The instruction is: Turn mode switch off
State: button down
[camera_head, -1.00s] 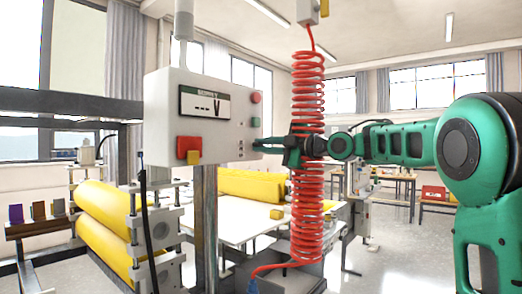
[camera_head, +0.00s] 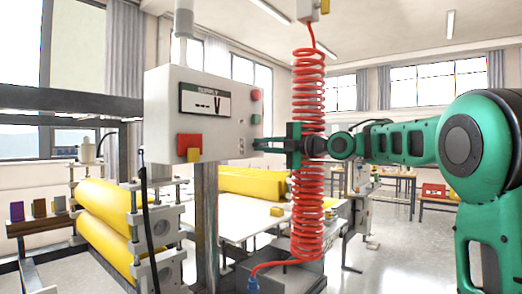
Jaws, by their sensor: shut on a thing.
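The control box (camera_head: 165,110) is a white cabinet on a grey post, with a display reading "--- V" on its front. The jaws are shut on a small part there, which I take to be the mode switch. The switch itself is too small and covered by the fingers to make out its position.
Yellow rollers (camera_head: 100,235) stand at lower left. A white table (camera_head: 225,222) lies behind.

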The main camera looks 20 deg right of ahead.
jog(key=shift+a+f, duration=0.1)
jog(key=shift+f, duration=0.2)
jog(key=c, duration=1.8)
grip_release()
jog(key=shift+c, duration=0.2)
jog(key=shift+o, duration=0.2)
jog(key=shift+r, duration=0.1)
jog(key=v, duration=1)
jog(key=shift+s+d, duration=0.25)
jog(key=shift+d, duration=0.05)
